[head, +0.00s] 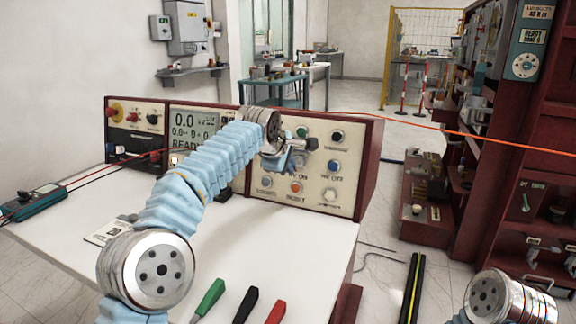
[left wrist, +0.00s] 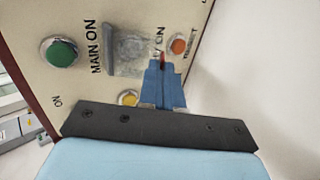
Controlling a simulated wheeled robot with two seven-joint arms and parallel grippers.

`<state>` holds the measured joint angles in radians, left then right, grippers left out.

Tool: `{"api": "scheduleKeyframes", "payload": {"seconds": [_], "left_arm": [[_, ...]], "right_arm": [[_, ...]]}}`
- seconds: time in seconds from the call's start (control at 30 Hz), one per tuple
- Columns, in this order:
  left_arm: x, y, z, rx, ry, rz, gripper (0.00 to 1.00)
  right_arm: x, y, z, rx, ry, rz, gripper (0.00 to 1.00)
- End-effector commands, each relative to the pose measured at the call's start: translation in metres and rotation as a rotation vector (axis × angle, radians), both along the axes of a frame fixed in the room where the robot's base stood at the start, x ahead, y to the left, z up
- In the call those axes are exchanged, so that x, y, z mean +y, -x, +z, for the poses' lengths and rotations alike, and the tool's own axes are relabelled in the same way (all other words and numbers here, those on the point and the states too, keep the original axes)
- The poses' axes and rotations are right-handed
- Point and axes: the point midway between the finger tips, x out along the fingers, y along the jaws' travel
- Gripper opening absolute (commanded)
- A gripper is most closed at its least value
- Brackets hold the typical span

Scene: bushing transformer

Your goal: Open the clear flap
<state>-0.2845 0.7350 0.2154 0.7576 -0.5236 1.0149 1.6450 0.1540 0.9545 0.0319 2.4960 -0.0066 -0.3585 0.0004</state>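The clear flap (left wrist: 130,52) is a greyish, see-through cover on the cream control panel, between the green button (left wrist: 60,51) marked MAIN ON and the orange button (left wrist: 178,46). In the head view my left gripper hides most of that spot. My left gripper (head: 290,160) is in front of the panel. In the left wrist view its blue fingers (left wrist: 163,82) lie together, look shut and empty, and point at the panel just beside the flap's edge. Whether they touch it I cannot tell. The flap looks closed over the panel. My right gripper is out of view.
The panel belongs to a dark red console (head: 367,160) on a white table (head: 270,232). An orange cord (head: 480,139) crosses right. A red shelf stands right.

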Motion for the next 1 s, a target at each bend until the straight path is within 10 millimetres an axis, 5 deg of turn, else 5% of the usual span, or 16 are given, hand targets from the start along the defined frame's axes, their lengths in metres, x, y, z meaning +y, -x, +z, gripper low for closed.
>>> {"api": "scheduleKeyframes", "payload": {"seconds": [0.83, 1.0], "left_arm": [[0.0014, 0.0006, 0.004, 0.07, -0.024, 0.003, 0.0], [0.0012, 0.0007, 0.0041, 0.069, -0.023, 0.002, 0.3]], "right_arm": [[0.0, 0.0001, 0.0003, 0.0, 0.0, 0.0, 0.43], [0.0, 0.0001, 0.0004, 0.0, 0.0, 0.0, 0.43]]}}
